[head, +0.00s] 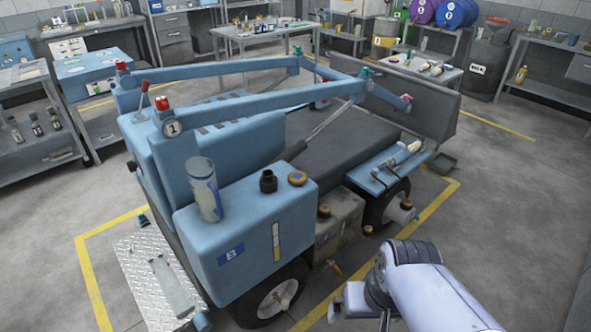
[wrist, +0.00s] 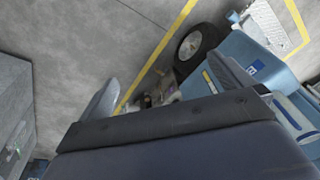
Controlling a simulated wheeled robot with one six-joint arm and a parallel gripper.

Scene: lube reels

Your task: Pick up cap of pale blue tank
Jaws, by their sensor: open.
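The pale blue tank (head: 245,235) is the front box of the blue vehicle, marked with a dark blue B label. On its top, a black filler neck (head: 268,181) stands beside a low round cap (head: 297,178) with an orange-brown rim and a bluish centre. In the head view my arm is at the lower right, apart from the tank. The tank also shows in the wrist view (wrist: 232,50); the cap cannot be made out there.
A dirty beige tank (head: 340,225) with brown caps sits right of the blue tank. A side tray (head: 375,180) holds tools. A tread-plate step (head: 150,280) is at the lower left. Lift arms (head: 270,103) span the vehicle. The floor at the right is clear.

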